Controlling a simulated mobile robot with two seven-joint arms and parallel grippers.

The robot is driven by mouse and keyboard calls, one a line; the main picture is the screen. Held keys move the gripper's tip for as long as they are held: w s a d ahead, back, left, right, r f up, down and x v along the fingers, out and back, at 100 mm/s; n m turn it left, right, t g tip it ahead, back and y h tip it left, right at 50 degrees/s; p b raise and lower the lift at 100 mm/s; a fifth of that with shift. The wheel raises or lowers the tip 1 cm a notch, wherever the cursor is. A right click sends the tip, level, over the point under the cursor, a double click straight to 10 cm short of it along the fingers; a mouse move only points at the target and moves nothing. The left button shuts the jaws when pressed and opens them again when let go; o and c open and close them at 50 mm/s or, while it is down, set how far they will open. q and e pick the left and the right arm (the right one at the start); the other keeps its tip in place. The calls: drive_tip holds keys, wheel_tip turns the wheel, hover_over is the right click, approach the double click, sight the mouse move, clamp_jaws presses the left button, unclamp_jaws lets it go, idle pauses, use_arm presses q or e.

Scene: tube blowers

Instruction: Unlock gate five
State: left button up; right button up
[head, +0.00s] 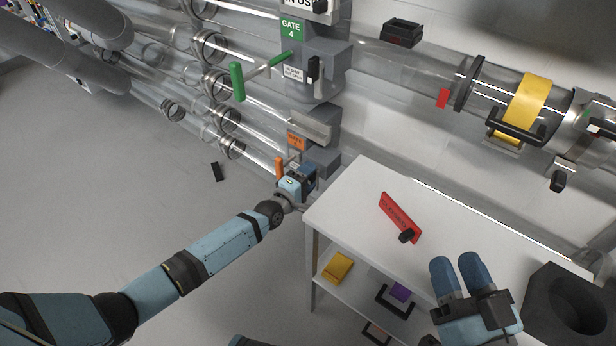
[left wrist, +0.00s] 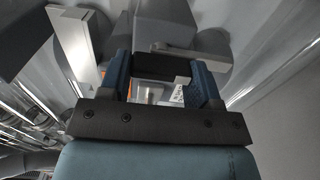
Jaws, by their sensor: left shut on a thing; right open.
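The gate five station is the grey box with an orange label (head: 296,142) below gate four. Its orange handle (head: 279,168) sticks out just left of my left gripper (head: 301,172). In the left wrist view, my left gripper (left wrist: 164,84) is shut on a black block (left wrist: 162,67) at the front of a grey housing (left wrist: 166,22). Whether the block is gate five's latch I cannot tell for sure. My right gripper (head: 460,280) is open and empty above the white table.
Gate four, with a green sign (head: 291,29) and green handle (head: 238,81), stands above. The white table (head: 345,205) holds a red tag (head: 400,218) and a dark block with a round hole (head: 577,305). A yellow box (head: 338,267) lies on its lower shelf. Clear pipes run behind.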

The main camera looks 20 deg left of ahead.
use_arm(q)
drive_tip(key=o, duration=1.3)
